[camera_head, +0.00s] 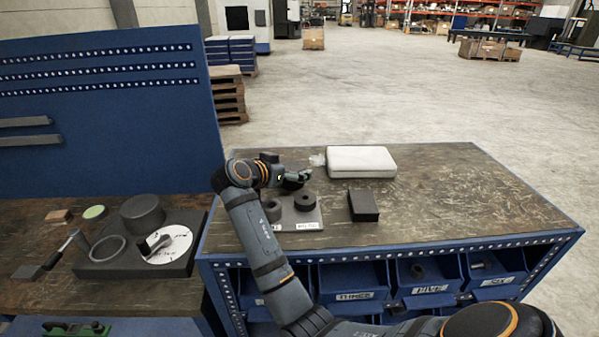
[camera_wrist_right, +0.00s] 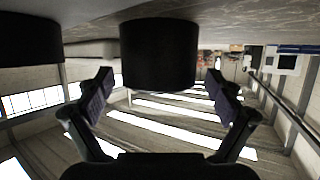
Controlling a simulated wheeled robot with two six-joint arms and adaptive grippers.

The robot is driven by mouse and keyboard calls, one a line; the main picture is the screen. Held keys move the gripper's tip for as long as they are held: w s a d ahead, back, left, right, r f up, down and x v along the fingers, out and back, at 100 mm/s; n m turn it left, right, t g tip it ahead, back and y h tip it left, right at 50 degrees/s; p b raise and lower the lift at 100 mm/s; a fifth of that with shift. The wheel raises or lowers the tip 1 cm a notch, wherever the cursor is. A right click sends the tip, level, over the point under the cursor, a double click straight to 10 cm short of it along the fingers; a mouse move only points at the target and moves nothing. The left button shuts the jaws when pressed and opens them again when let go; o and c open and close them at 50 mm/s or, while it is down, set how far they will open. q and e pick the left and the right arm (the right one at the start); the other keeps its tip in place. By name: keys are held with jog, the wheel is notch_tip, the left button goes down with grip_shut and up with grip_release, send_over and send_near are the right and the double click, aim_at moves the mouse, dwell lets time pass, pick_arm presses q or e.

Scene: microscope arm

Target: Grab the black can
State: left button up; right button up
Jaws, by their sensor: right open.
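A short black can (camera_head: 292,185) stands on the brown worktop near a grey plate, partly hidden by my right gripper (camera_head: 299,176). In the right wrist view, where the picture is upside down, the black can (camera_wrist_right: 158,55) sits centred between and ahead of the two fingers of my right gripper (camera_wrist_right: 160,95). The fingers are spread, with a gap visible on each side of the can. Whether the can's far side lies within the fingers' reach cannot be told. My left gripper is not in view.
Black rings (camera_head: 305,201) sit on the grey plate (camera_head: 300,222) near the can. Another dark cylinder (camera_wrist_right: 28,38) is left in the wrist view. A white case (camera_head: 361,161) and a black block (camera_head: 363,206) stand to the right. The right worktop is clear.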

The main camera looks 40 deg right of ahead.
jog(key=shift+s+a+r, duration=0.1)
jog(key=shift+s+a, duration=0.3)
jog(key=shift+a, duration=0.05)
jog(key=shift+a+r, duration=0.15)
jog(key=shift+a, duration=0.25)
jog(key=c, duration=0.5)
jog(key=shift+w+d, duration=0.1)
jog(key=shift+d, duration=0.05)
jog(key=shift+c, duration=1.1)
jog(key=shift+d, duration=0.15)
jog(key=shift+c, duration=1.3)
jog(key=c, duration=0.7)
jog(key=shift+c, duration=1.1)
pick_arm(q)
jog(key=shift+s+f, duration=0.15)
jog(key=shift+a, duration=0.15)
